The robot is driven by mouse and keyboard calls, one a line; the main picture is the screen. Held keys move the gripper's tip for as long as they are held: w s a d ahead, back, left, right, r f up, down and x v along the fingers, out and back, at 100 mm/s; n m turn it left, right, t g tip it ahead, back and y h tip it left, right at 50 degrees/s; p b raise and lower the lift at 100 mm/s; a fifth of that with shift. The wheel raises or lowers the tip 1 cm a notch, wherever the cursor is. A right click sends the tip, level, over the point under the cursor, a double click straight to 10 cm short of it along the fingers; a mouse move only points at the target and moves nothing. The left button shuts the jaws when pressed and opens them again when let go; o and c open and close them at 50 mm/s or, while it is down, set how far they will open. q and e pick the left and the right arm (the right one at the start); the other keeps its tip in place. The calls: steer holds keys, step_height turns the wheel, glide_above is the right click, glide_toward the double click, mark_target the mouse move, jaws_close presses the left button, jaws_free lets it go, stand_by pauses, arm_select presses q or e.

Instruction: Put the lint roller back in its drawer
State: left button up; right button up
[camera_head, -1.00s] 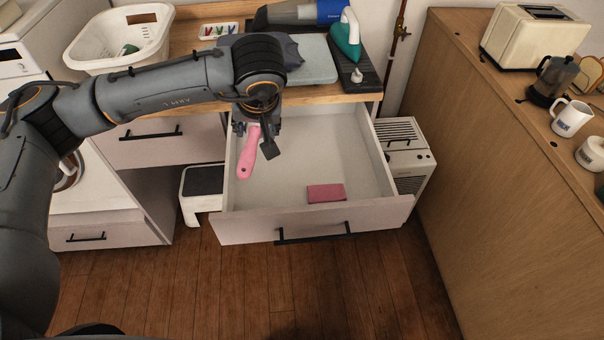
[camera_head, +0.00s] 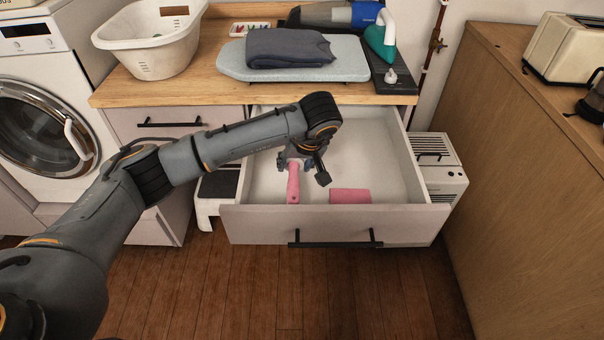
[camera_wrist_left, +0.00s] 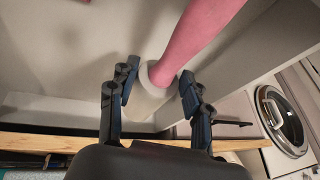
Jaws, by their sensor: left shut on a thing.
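The lint roller has a pink handle (camera_head: 293,184) and a white head (camera_wrist_left: 148,98). My left gripper (camera_head: 293,158) is shut on it, with a finger on each side of the white head in the left wrist view. The handle points toward the drawer's front. The drawer (camera_head: 262,224) is pulled open below the worktop, and the gripper with the roller is over its left part. I cannot tell whether the roller touches the drawer floor. My right gripper is not in view.
A pink block (camera_head: 350,196) lies in the drawer near its front, right of the roller. The drawer's right part is empty. A white appliance (camera_head: 441,170) stands right of it. The worktop (camera_head: 222,92) above holds an ironing board (camera_head: 345,71) with folded dark cloth.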

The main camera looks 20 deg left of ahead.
mark_target(296, 176)
arm_select(q)
steer(key=shift+f, duration=2.55)
steer(key=o, duration=1.1)
steer(key=shift+r+p, duration=0.3)
steer(key=b+v, duration=0.1)
steer(key=v, duration=1)
steer(key=shift+s+d+r, duration=0.15)
steer(key=shift+d+r, duration=0.05)
steer(key=shift+r, duration=0.15)
